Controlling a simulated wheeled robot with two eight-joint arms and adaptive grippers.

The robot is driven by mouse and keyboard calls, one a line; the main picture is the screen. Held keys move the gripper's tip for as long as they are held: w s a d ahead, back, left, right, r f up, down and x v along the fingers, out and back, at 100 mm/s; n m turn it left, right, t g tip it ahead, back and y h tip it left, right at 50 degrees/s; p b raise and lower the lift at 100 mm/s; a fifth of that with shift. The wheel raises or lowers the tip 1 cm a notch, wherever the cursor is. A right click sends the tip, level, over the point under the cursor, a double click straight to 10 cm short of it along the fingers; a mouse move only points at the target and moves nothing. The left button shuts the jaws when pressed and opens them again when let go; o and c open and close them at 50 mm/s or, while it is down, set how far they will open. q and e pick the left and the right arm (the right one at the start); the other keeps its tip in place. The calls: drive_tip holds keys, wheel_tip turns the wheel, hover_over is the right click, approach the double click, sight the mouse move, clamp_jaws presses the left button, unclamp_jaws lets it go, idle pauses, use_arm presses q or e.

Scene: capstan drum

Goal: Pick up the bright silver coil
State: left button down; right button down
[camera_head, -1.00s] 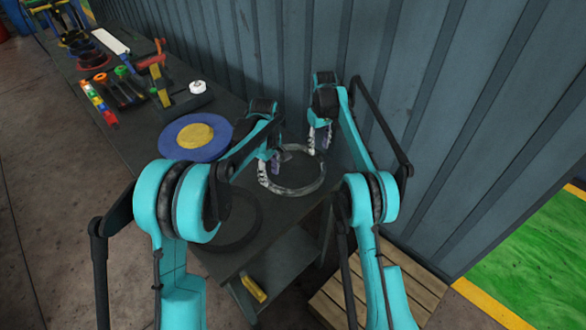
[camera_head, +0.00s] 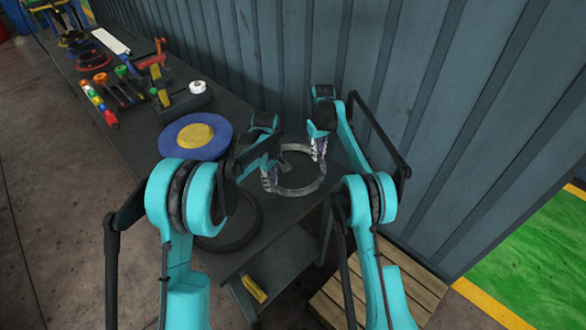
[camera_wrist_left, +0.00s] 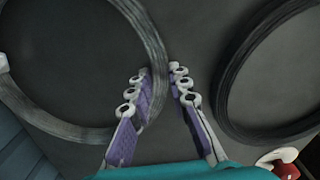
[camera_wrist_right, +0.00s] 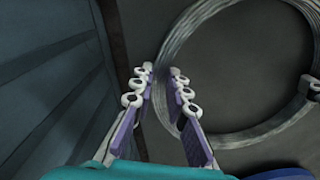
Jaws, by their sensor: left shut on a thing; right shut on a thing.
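The bright silver coil (camera_head: 300,193) is a ring of thin wire lying flat at the near end of the dark bench. My left gripper (camera_head: 268,178) is shut on its left rim, and my right gripper (camera_head: 320,152) is shut on its right rim. In the left wrist view, the coil (camera_wrist_left: 157,45) passes between the purple fingers (camera_wrist_left: 160,72). In the right wrist view, the coil (camera_wrist_right: 174,55) runs between the fingers (camera_wrist_right: 161,72). I cannot tell any gap between the coil and the bench.
A dark coil (camera_head: 250,232) lies close by at the near left, partly behind my left arm. A blue disc with a yellow centre (camera_head: 196,134) lies farther along the bench (camera_head: 236,110). A corrugated wall (camera_head: 300,60) stands close behind. A wooden pallet (camera_head: 400,275) is on the floor.

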drive_tip(key=shift+r, duration=0.1)
